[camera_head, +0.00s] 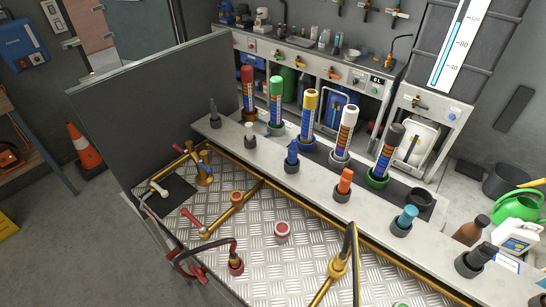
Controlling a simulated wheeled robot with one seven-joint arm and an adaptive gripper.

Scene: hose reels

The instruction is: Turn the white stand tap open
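A white lever-like handle (158,189) shows at the left end of the metal-plate bench, beside a dark mat (178,190). It looks like the handle of a stand tap, but it is small and its body is hard to make out. I cannot tell whether it is turned open or closed. My gripper is not in view.
A tall grey panel (155,110) rises behind the bench's left end. Brass pipes (236,205) and black hoses (354,255) cross the plate. A raised shelf holds several coloured columns, including a white one (346,134). Open floor (70,235) lies left.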

